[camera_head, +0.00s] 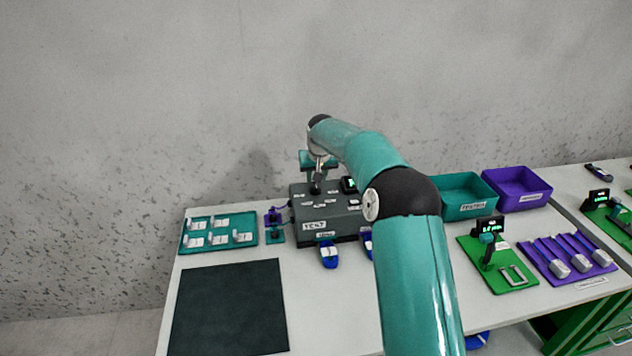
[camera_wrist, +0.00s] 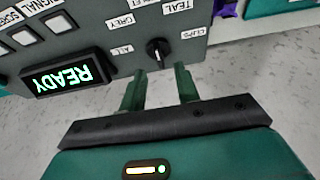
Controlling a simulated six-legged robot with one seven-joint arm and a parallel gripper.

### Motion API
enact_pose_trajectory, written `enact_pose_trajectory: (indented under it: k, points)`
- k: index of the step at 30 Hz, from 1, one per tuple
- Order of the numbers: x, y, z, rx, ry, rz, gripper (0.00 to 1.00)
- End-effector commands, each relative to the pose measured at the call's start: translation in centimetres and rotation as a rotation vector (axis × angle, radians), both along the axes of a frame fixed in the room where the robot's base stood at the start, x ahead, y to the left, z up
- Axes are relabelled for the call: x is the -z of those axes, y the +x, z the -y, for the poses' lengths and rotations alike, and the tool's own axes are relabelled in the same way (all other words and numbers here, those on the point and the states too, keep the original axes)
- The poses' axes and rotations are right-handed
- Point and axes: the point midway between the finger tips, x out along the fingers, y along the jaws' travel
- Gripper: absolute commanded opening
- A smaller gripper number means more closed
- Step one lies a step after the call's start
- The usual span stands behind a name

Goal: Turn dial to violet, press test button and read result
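The dark grey test box (camera_head: 338,227) stands at the back of the table. Its small black dial (camera_wrist: 158,50) with a pale pointer mark shows in the wrist view, ringed by white labels; TEAL and CLIPS are readable, and I cannot make out a violet label. My gripper (camera_wrist: 159,76) is open, its two green fingers apart, pointing at the dial; contact is not clear. In the head view my gripper (camera_head: 317,172) is over the box's top. The box's display (camera_wrist: 68,75) reads READY in green. Pale square buttons (camera_wrist: 60,22) sit beside it.
A teal tray with white labelled pieces (camera_head: 218,236) and a purple connector (camera_head: 273,217) lie left of the box. Blue items (camera_head: 328,255) lie in front. A dark mat (camera_head: 228,310) is front left. Teal (camera_head: 468,212) and purple (camera_head: 518,203) bins stand right.

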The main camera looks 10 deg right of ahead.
Motion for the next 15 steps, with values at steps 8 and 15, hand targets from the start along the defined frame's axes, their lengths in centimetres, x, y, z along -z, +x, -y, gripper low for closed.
enact_pose_trajectory:
  k: [8,15]
  points:
    - [-5.9,-2.4,0.1,0.001,-0.002,0.002,0.32]
    - [-8.5,-3.5,0.0,0.001,-0.001,0.0,0.32]
